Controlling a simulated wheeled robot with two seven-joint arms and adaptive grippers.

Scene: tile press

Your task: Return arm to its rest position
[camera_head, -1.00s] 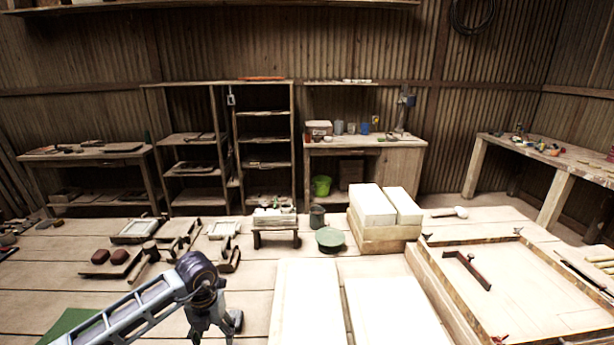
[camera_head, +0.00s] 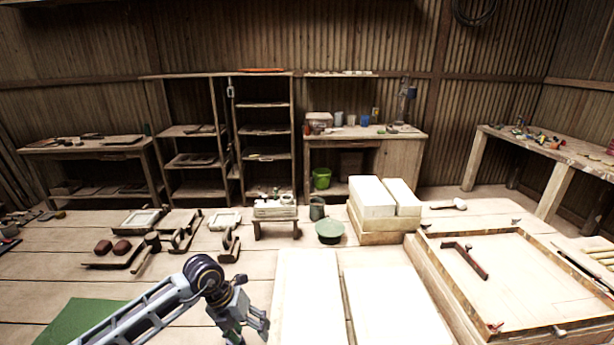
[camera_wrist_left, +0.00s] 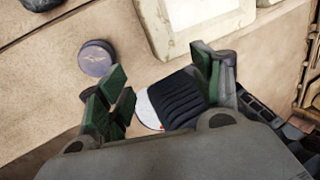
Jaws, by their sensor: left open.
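My left arm comes in from the lower left of the head view. My left gripper (camera_head: 248,332) hangs over the plank floor, left of the long white slabs. In the left wrist view its green-padded fingers (camera_wrist_left: 165,88) are spread apart. A dark ribbed piece with a pale end (camera_wrist_left: 172,105) shows between and behind the fingers; I cannot tell what it is, and nothing appears clamped. My right gripper is out of view.
Long white slabs (camera_head: 308,300) lie right of my gripper. A green mat (camera_head: 78,322) lies partly behind my arm. A small stand (camera_head: 276,227), a green bowl (camera_head: 329,231) and stacked white blocks (camera_head: 373,197) stand beyond. A wooden-framed tray (camera_head: 520,285) is at right.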

